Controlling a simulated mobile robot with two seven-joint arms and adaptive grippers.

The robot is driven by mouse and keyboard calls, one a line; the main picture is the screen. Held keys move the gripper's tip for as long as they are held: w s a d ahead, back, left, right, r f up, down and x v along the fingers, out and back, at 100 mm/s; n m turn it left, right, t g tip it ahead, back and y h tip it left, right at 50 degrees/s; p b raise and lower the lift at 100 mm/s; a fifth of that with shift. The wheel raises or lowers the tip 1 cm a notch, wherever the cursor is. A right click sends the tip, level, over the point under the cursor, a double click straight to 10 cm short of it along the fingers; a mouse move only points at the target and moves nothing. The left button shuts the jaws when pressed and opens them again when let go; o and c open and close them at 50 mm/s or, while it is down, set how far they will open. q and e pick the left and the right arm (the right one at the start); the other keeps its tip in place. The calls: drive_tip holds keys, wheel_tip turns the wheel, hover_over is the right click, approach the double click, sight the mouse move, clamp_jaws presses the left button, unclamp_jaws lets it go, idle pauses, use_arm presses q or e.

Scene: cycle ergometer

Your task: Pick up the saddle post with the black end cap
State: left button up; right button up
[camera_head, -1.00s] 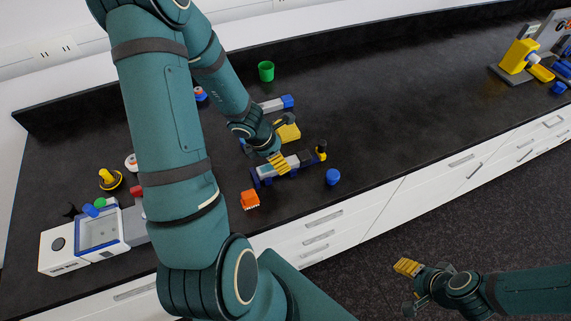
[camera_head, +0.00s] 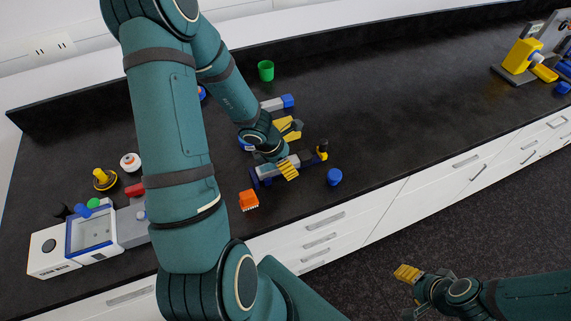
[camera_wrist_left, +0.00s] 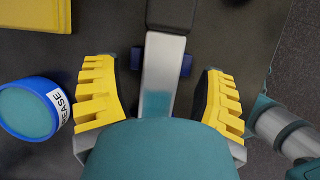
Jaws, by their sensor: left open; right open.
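The saddle post, a grey metal bar (camera_wrist_left: 161,72) with a black end (camera_wrist_left: 171,13), lies in a dark blue holder in the left wrist view. In the head view its black end (camera_head: 307,157) shows beside my left gripper (camera_head: 290,154). The left gripper is open, with one yellow finger on each side of the bar in the left wrist view (camera_wrist_left: 160,98). The wrist housing hides the bar's near end. My right gripper (camera_head: 412,291) is open and empty, over the floor in front of the counter.
A similar bar with a blue end (camera_head: 287,101) lies farther back. A blue labelled tin (camera_wrist_left: 31,108) is left of the gripper.

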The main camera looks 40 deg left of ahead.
use_arm(q)
drive_tip(key=shift+f, duration=0.15)
idle(0.3)
clamp_jaws()
